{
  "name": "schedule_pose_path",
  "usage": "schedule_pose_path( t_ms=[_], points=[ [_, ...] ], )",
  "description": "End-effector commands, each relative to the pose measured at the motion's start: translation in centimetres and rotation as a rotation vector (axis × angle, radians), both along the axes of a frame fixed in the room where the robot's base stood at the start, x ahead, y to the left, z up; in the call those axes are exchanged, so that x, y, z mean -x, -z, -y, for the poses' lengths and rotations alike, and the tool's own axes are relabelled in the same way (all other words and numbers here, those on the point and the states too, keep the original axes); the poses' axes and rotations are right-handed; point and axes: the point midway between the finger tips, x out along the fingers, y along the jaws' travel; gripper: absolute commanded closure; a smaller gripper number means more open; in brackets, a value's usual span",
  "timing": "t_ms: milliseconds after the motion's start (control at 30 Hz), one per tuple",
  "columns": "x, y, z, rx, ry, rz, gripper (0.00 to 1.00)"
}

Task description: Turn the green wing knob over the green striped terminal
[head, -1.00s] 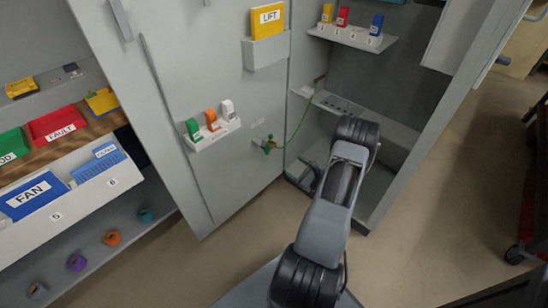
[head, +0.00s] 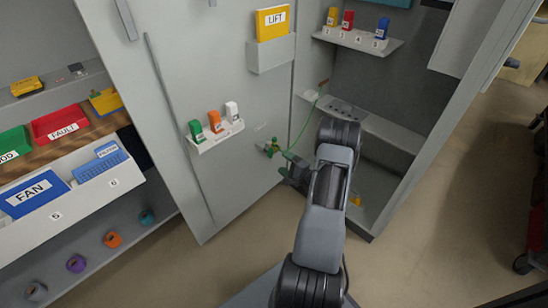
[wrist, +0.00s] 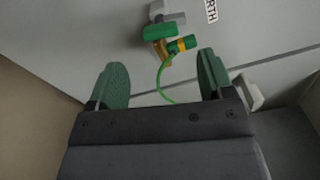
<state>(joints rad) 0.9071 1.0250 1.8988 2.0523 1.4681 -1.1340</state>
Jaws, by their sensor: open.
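The green wing knob (wrist: 160,33) shows in the wrist view on the grey panel, beside a small green terminal with a yellow stripe (wrist: 184,44). A brass-coloured piece shows between them, and a green cable (wrist: 160,80) hangs below. In the head view the knob and terminal (head: 271,147) are a small green cluster on the cabinet door. My gripper (wrist: 164,78) is open and empty, its two green fingertips apart, one to each side below the knob and short of it. In the head view my gripper (head: 290,168) is just right of and below the cluster.
A label ending in "RTH" (wrist: 212,10) is right of the knob. A white holder (head: 218,137) with green, orange and white pieces is left of it on the door. The cabinet shelf (head: 375,130) lies to the right. The green cable runs up to the cabinet interior.

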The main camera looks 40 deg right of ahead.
Motion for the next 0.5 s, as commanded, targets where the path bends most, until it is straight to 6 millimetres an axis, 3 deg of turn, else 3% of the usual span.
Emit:
schedule_pose_path(
  t_ms=[200, 500],
  points=[
    [-3.7, 0.1, -0.7, -0.001, -0.003, 0.001, 0.26],
    [-6.2, 0.0, -1.1, -0.002, -0.001, 0.001, 0.26]
  ],
)
